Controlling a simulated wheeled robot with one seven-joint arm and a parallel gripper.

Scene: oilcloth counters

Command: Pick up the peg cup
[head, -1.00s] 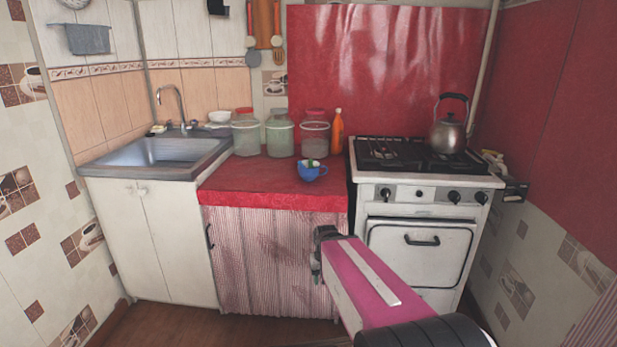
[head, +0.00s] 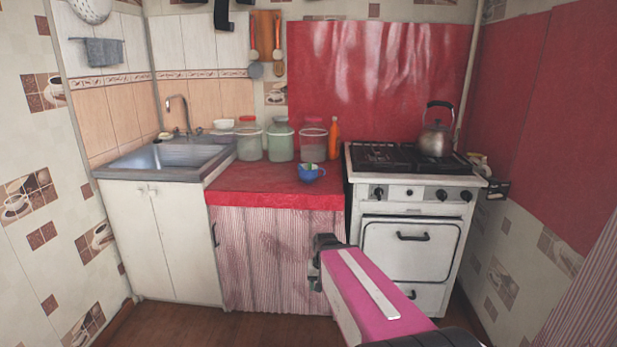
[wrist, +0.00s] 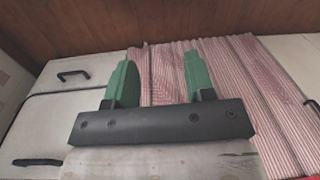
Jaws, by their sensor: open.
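A blue cup (head: 311,173) stands on the red oilcloth counter (head: 265,187), near its right end, in the head view. Something green and white shows at its top, too small to make out. My gripper shows in the wrist view (wrist: 157,80), with two green fingers wide apart and nothing between them. In the head view my gripper end is in front of the striped curtain, below the counter top and the cup, and its fingers are mostly hidden. The cup is not in the wrist view.
Several jars, among them a green one (head: 280,140), and an orange bottle (head: 334,138) stand behind the cup. The stove (head: 412,210) with a kettle (head: 435,132) is at the right, the sink (head: 170,156) at the left. The striped curtain (head: 265,255) hangs below the counter.

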